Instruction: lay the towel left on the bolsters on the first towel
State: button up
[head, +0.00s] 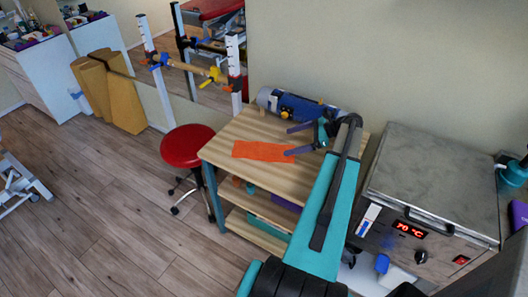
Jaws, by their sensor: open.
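A flat orange cloth (262,151) lies on the light wooden top of a shelf unit (225,148); I cannot tell whether it is one of the towels. My gripper (287,142) is open, with two purple fingers spread over the wooden top. Its lower fingertip overlaps the cloth's right end in the picture; whether they touch is unclear. I see nothing between the fingers. A blue and grey roll (292,106) lies at the back of the top, partly hidden by my arm. No towel lying on bolsters is clearly visible.
A red stool (188,146) stands left of the shelf unit. A metal heater box (440,175) reading 70 °C stands to the right. Tan panels (120,100) lean at the mirror. Orange, green and purple items lie on the lower shelves. The wooden floor at left is mostly clear.

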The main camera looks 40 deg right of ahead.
aim_at(265, 148)
jog(key=shift+p+x, duration=1.2)
jog(key=shift+x, duration=3.05)
jog(key=shift+p+x, duration=0.95)
jog(key=shift+x, duration=0.25)
jog(key=shift+p+x, duration=0.5)
jog(key=shift+x, duration=0.9)
jog(key=shift+d+f, duration=0.1)
jog(key=c, duration=1.3)
